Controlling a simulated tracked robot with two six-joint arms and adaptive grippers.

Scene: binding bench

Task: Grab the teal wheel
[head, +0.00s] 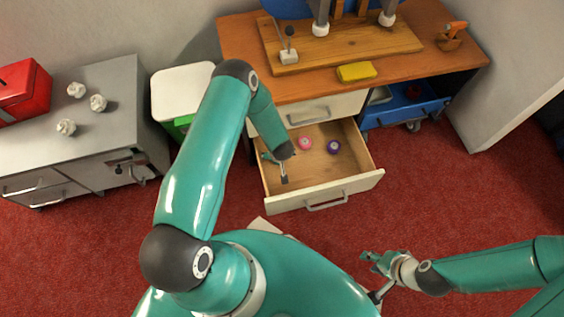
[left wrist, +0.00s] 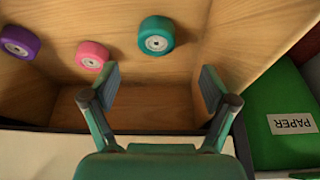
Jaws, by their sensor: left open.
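The teal wheel (left wrist: 156,35) lies in the open wooden drawer, seen in the left wrist view just beyond my left fingertips, between their lines. My left gripper (left wrist: 160,86) is open and empty, reaching into the drawer; nothing is between its fingers. In the head view my left gripper (head: 269,157) is over the drawer's left side, and my arm hides the teal wheel. My right gripper (head: 370,262) is low over the red carpet, away from the drawer; its finger gap is too small to judge.
A pink wheel (head: 305,143) and a purple wheel (head: 333,147) lie in the same drawer (head: 350,187). The drawer's side walls stand close to my left gripper. A green box labelled PAPER (left wrist: 290,123) is beside the drawer. The bench top (head: 395,69) is above it.

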